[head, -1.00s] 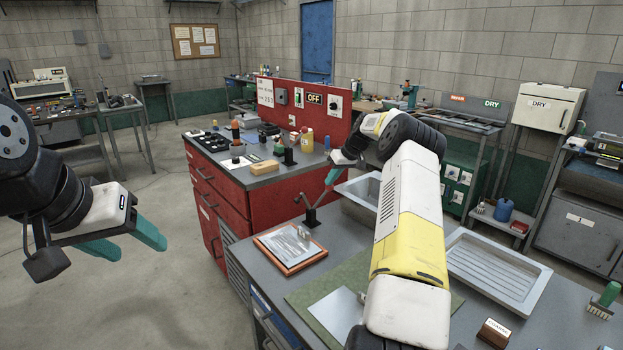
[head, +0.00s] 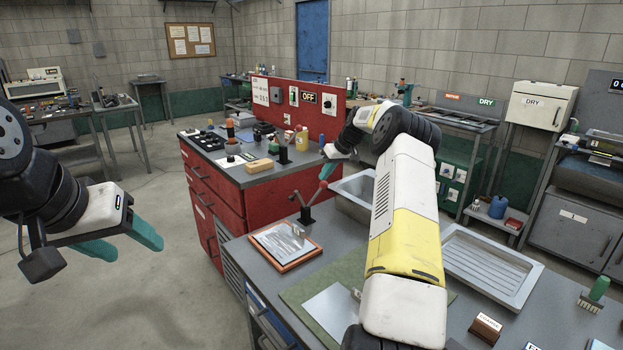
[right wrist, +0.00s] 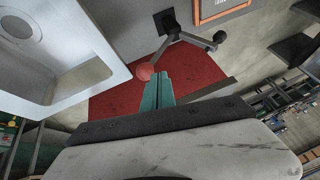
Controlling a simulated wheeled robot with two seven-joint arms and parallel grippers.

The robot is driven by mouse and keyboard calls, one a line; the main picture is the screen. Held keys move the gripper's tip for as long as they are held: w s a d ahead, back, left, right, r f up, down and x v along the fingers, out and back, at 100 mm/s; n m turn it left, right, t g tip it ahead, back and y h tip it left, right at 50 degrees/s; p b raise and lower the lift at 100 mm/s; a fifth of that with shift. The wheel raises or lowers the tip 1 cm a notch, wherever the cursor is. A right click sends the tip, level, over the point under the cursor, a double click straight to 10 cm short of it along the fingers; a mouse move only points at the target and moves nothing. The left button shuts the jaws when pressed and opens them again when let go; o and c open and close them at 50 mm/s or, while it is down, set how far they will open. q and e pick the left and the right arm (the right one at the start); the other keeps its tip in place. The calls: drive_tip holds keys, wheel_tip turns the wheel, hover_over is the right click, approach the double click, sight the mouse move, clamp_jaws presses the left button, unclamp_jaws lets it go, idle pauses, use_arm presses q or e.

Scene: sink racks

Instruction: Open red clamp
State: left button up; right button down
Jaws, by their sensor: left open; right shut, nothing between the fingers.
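The clamp (head: 306,214) stands on the grey bench at the back left, beside the framed plate. Its lever rises to the right and ends in a red ball (head: 323,184). A second, dark-tipped arm points up to the left. My right gripper (head: 327,170) is shut and empty, its teal fingers just above the red ball. In the right wrist view, the red ball (right wrist: 145,71) lies just left of the fingertips (right wrist: 163,76); I cannot tell whether they touch. My left gripper (head: 134,246) is open and empty, over the floor left of the benches.
A wood-framed plate (head: 285,262) lies in front of the clamp. A sink basin (head: 352,208) is close right of it, and a ribbed drainer (head: 490,268) is further right. A red cabinet (head: 262,205) with bottles on top stands behind. The floor at left is clear.

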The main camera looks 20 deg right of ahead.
drive_tip(key=s+d+r, duration=0.3)
drive_tip(key=d+r, duration=0.3)
drive_tip(key=r, duration=0.2)
drive_tip(key=s+a+r+h, duration=0.2)
drive_tip(key=s+a+r, duration=1.4)
drive_tip(key=a, duration=0.2)
drive_tip(key=s+a+m, duration=0.1)
drive_tip(key=s+a, duration=0.2)
drive_tip(key=s, duration=0.4)
drive_tip(key=s+a, duration=0.2)
drive_tip(key=s, duration=0.5)
drive_tip(key=s+a+f, duration=0.1)
drive_tip(key=s+f, duration=0.2)
drive_tip(key=s, duration=0.5)
drive_tip(key=s+a+f+m+t, duration=0.1)
drive_tip(key=s+f, duration=0.3)
drive_tip(key=s, duration=0.4)
drive_tip(key=shift+s+a+f+m+y, duration=0.15)
drive_tip(key=shift+a+f+m+y, duration=0.1)
drive_tip(key=shift+a+m+y, duration=0.05)
